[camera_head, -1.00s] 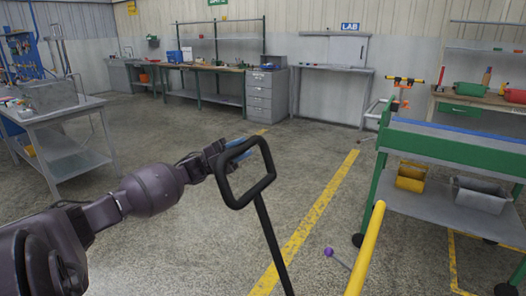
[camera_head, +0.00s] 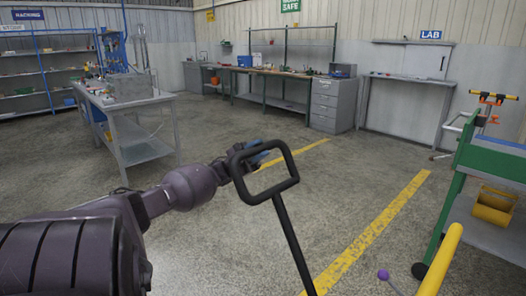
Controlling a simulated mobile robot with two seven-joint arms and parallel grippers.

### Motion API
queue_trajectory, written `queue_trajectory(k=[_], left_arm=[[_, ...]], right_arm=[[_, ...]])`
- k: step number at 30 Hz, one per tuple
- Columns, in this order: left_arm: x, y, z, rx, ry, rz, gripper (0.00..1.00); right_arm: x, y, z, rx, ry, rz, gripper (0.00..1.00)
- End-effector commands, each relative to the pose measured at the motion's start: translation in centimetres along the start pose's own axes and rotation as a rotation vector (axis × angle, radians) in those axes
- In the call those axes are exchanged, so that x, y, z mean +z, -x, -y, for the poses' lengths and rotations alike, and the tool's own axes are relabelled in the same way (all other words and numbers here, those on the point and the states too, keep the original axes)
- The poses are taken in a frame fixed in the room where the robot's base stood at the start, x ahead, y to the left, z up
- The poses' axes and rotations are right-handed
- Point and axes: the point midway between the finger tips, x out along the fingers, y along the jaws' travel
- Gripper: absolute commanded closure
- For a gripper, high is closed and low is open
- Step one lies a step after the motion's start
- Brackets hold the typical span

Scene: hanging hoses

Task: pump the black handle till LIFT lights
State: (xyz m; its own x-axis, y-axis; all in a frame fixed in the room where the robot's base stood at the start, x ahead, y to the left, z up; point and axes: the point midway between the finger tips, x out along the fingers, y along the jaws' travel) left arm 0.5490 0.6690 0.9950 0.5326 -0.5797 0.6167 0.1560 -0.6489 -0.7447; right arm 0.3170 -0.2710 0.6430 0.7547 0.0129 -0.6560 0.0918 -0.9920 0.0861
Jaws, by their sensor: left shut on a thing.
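The black handle (camera_head: 293,237) is a rounded loop on a long shaft that runs down out of the bottom of the head view, tilted with its top to the left. My left gripper (camera_head: 247,160) reaches in from the left and is shut on the loop's upper left side. Its blue fingertips show just behind the loop. My right gripper is not in view. No LIFT light can be made out in this view.
A yellow rail (camera_head: 440,262) rises at the lower right, with a purple knob (camera_head: 383,275) on a thin rod beside it. A green-framed cart (camera_head: 455,190) stands at the right. A grey workbench (camera_head: 140,105) stands at the left. The floor between is clear.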

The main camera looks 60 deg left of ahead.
Motion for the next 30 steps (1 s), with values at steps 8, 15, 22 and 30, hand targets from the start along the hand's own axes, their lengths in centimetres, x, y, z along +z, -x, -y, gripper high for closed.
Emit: queue_trajectory(k=[8, 15, 22, 30], left_arm=[[0.0, 0.0, 0.0, 0.000, 0.000, 0.001, 0.61], [0.0, 0.0, 0.0, 0.000, 0.000, 0.001, 0.45], [0.0, 0.5, 0.0, 0.000, 0.000, 0.002, 0.45], [0.2, 4.7, -0.2, 0.000, 0.001, 0.007, 0.45]], right_arm=[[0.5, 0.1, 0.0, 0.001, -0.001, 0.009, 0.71], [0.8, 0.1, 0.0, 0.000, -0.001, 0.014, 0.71], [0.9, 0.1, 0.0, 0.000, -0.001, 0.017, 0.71], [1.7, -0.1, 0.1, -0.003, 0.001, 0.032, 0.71]])
